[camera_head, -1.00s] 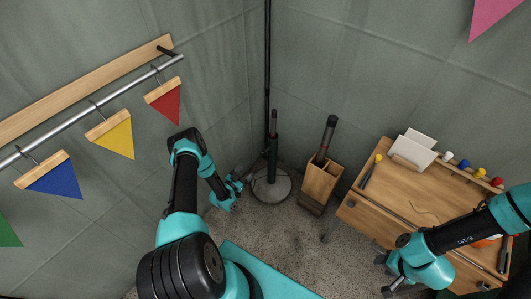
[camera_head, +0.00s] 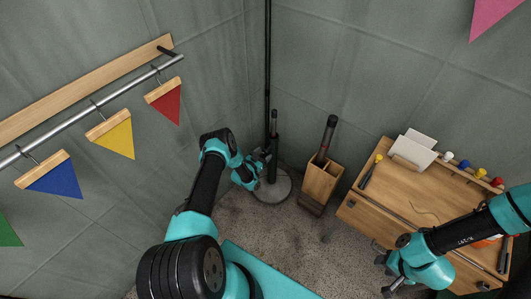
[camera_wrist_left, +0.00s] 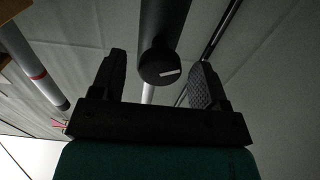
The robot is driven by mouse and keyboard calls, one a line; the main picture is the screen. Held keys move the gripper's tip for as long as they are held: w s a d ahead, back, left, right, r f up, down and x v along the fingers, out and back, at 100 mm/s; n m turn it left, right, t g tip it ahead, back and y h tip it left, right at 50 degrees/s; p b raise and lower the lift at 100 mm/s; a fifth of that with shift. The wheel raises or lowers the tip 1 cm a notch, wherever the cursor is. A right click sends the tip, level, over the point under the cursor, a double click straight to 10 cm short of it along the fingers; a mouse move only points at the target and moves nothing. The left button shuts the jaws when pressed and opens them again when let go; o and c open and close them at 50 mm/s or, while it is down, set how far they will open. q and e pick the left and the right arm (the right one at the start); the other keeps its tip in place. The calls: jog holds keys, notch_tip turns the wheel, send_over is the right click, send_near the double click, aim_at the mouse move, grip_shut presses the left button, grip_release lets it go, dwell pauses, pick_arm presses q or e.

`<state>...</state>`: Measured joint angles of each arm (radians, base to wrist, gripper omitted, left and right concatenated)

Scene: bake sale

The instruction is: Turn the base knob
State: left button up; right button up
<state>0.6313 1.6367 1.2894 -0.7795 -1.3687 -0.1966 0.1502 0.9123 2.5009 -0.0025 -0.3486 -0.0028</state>
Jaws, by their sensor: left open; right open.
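The dark round knob (camera_wrist_left: 160,66) with a short white mark on its face shows in the left wrist view, at the end of a dark tube. My left gripper (camera_wrist_left: 160,75) is open, with one finger on each side of the knob; I cannot tell whether they touch it. In the head view my left gripper (camera_head: 260,167) is beside the post above the round grey base (camera_head: 276,194); the knob is not clear there. My right gripper (camera_head: 383,268) is open and empty, at the front left edge of the desk.
A wooden box (camera_head: 320,181) holding a dark-handled rod stands right of the base. The wooden desk (camera_head: 385,209) carries cards, coloured knobs and a pen. Pennants, including a red one (camera_head: 168,103), hang from a rail on the left wall. Bare floor (camera_head: 300,243) lies in front.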

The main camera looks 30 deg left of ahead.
pick_arm(q)
jog(key=shift+w+d, duration=0.15)
jog(key=shift+w, duration=0.9)
jog(key=shift+c, duration=0.5)
jog(key=c, duration=0.8)
jog(key=shift+n, duration=0.3)
